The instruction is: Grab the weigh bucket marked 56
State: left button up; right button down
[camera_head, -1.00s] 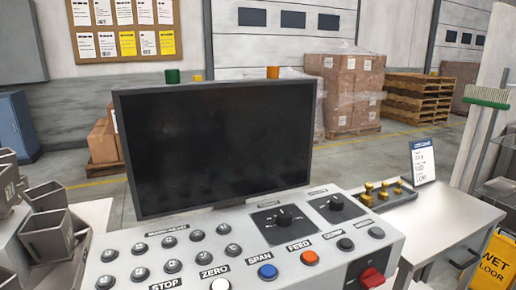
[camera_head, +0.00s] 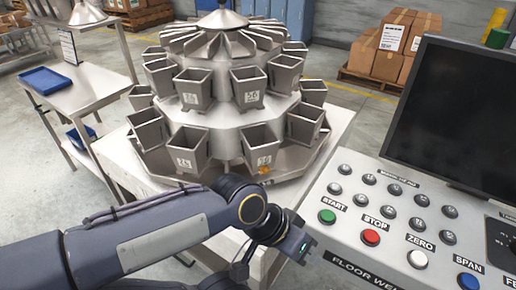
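A round multihead weigher (camera_head: 222,120) carries grey metal weigh buckets in an upper and a lower ring. An upper front bucket (camera_head: 248,82) has a label that seems to read 56. A lower front bucket (camera_head: 261,140) has a similar label, also seeming to read 56. The digits are small, so I cannot be sure of either. The lower left bucket (camera_head: 187,147) has a different-looking label. My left gripper (camera_head: 297,243) is in front of and below the lower buckets, apart from them, beside the console. Its fingers are not clear. My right gripper is not in view.
The control console (camera_head: 350,225) with buttons and a dark monitor (camera_head: 462,115) stands close on the right. A side table (camera_head: 70,100) with a blue tray (camera_head: 45,79) is at left. Boxes on a pallet (camera_head: 395,50) stand behind.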

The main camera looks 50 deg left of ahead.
aim_at(260, 144)
jog(key=u, duration=1.8)
jog(key=j, duration=0.45)
jog(key=i+j, duration=0.15)
jog(key=j, duration=0.25)
jog(key=j+u, duration=0.1)
jog(key=j, duration=0.35)
jog(key=i+u, duration=0.1)
jog(key=i, duration=0.7)
